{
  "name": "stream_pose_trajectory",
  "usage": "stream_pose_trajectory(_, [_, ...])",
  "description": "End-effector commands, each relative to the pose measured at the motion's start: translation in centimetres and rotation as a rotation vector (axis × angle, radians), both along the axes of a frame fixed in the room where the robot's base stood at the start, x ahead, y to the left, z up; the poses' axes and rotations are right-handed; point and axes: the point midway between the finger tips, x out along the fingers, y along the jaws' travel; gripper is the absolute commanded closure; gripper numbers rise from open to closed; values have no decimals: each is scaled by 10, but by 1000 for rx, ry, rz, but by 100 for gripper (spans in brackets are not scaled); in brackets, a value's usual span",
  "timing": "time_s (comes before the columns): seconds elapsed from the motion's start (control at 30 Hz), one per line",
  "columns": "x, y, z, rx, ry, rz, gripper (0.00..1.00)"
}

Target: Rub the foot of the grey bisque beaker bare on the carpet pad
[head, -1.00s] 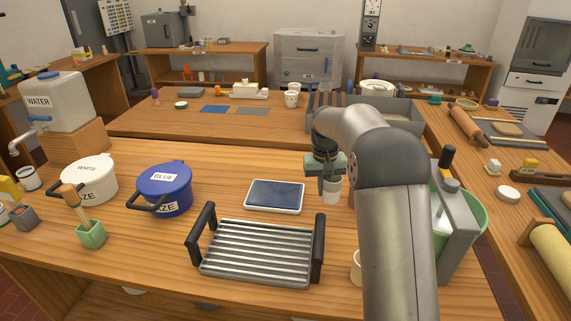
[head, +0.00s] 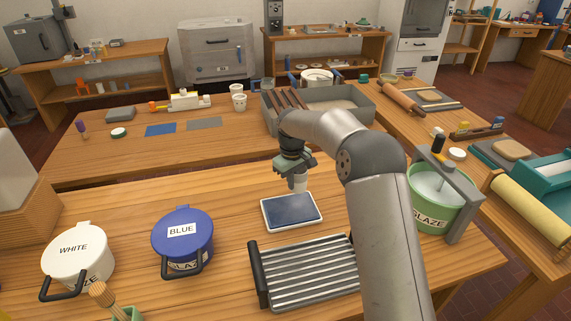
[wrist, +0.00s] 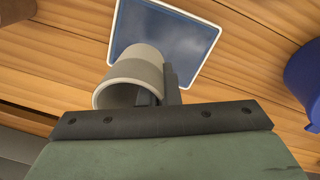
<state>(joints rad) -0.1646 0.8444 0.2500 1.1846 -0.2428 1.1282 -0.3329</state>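The grey bisque beaker (head: 300,184) is in my gripper (head: 293,172), over or just behind the far edge of the carpet pad (head: 291,211). In the wrist view the beaker (wrist: 132,76) has its open mouth toward the camera and its foot toward the pad. My gripper (wrist: 160,92) is shut on the beaker's wall, one dark finger inside the mouth and one outside. The pad is dark blue in a white-rimmed tray, and it also shows in the wrist view (wrist: 190,42). The foot is hidden there; I cannot tell whether it touches the pad.
A ribbed metal rack (head: 302,274) with black handles stands in front of the pad. The blue glaze pot (head: 188,222) and white glaze pot (head: 75,262) are to the left. A green glaze bucket (head: 428,190) stands at right. Bare wood lies left of the pad.

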Motion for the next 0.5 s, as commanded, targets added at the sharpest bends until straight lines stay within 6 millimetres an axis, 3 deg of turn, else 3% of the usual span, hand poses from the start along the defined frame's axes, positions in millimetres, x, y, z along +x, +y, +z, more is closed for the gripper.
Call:
stream_pose_trajectory(0.13, [-1,22,6,4,-1,84,100])
stream_pose_trajectory(0.5, [-2,23,4,4,-2,94,100])
